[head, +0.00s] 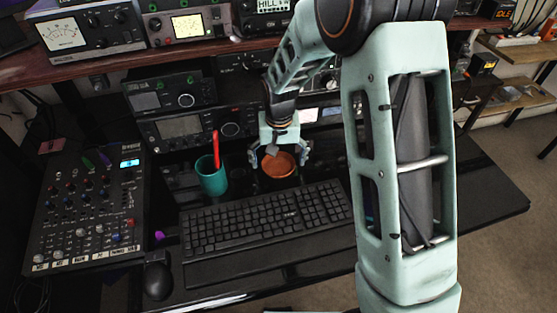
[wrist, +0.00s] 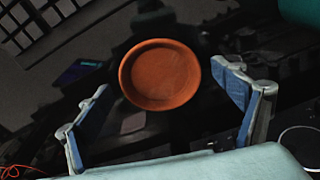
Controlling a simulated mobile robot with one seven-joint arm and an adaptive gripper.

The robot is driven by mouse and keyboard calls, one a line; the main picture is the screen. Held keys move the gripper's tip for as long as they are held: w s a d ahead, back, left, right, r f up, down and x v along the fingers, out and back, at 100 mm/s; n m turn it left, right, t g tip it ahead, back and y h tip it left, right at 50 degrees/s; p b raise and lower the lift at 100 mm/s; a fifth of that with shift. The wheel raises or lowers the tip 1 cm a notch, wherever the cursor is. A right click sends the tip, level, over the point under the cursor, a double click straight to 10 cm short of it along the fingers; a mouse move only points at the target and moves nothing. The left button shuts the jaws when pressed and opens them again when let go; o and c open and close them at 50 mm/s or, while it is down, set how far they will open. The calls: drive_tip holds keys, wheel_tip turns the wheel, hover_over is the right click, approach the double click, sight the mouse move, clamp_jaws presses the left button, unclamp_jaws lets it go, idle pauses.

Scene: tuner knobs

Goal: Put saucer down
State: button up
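The saucer (head: 278,167) is a round, shallow terracotta-orange dish. In the head view it shows just below my gripper (head: 280,157), behind the keyboard. In the wrist view the saucer (wrist: 160,76) lies between and beyond the two fingertips, with its hollow side facing the camera. My gripper (wrist: 162,78) is open, with blue-padded fingers spread wide. A narrow gap shows between the saucer's rim and each finger. I cannot tell for sure whether the saucer rests on the dark desk.
A teal cup (head: 211,176) with a red stick stands left of the saucer. A black keyboard (head: 262,217) lies in front, a mixer (head: 88,210) at far left and a mouse (head: 158,281) near the front. Radio units (head: 185,127) stand behind. The desk at right (head: 490,200) is clear.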

sight(279, 171)
drive_tip(key=shift+r, duration=0.1)
wheel_tip(279, 171, up, 12)
drive_tip(key=s+p, duration=0.1)
drive_tip(key=shift+s, duration=0.25)
drive_tip(key=shift+d+r, duration=0.1)
idle(0.5)
